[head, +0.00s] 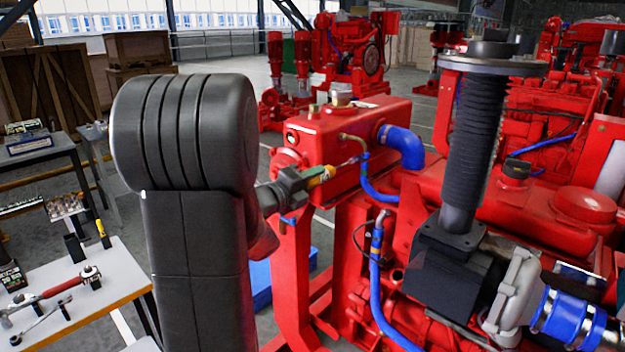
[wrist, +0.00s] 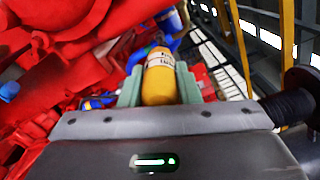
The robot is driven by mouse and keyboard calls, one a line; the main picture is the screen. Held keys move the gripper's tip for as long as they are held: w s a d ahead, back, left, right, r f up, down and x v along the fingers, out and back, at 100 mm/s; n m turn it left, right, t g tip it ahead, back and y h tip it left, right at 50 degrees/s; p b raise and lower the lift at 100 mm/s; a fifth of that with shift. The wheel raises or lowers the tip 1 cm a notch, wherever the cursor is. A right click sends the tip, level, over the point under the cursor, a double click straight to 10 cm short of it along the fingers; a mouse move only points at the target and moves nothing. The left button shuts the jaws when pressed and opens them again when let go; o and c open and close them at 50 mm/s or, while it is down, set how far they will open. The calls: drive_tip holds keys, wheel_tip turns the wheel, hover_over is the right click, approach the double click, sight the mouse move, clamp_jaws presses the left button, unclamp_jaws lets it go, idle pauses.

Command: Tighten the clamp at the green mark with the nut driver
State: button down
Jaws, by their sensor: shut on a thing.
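My gripper (head: 297,182) is shut on the yellow handle of the nut driver (head: 320,176). In the wrist view, the pale green jaws of my gripper (wrist: 160,88) sit on both sides of the yellow nut driver (wrist: 159,80). In the head view its thin shaft points right, toward the top end of a thin blue hose (head: 374,189) on the red engine. The clamp (head: 364,157) there is small; I cannot tell whether the driver's tip touches it. I cannot make out a green mark. In the wrist view the handle hides the tip.
A red tank (head: 345,135) with a thick blue hose (head: 402,145) stands behind the driver. A second thin blue hose (head: 377,285) runs lower down. A black ribbed pipe (head: 475,140) rises at right. A white table (head: 105,275) with tools is at lower left.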

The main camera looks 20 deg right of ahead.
drive_tip(key=shift+w+d, duration=0.1)
drive_tip(key=shift+d, duration=0.1)
drive_tip(key=shift+w+d, duration=0.1)
drive_tip(key=shift+d, duration=0.2)
idle(0.5)
